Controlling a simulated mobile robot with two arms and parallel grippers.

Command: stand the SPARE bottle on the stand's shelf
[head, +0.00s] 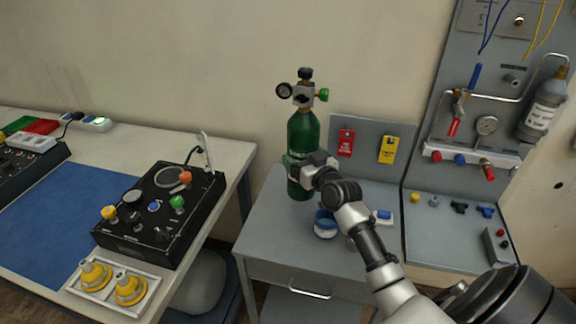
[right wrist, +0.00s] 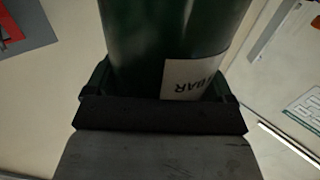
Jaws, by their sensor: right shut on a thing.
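A green bottle (head: 303,130) with a gauge and a valve on its neck is upright over the back left of the grey stand (head: 262,222). My right gripper (head: 308,168) is shut around its lower body. In the right wrist view the bottle (right wrist: 150,45) fills the space between the fingers (right wrist: 160,95), with part of a white printed label showing. I cannot tell whether its base touches the stand's top or hangs just above it. Under the stand's drawer is a lower shelf (head: 310,304), mostly out of frame. My left gripper is not in view.
A blue and white round container (head: 325,224) stands on the stand, under my right arm. Red (head: 346,142) and yellow (head: 388,149) tags hang behind. A panel with pipes and a grey bottle (head: 543,105) is at right. The left table (head: 225,150) bears a black control box (head: 150,238).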

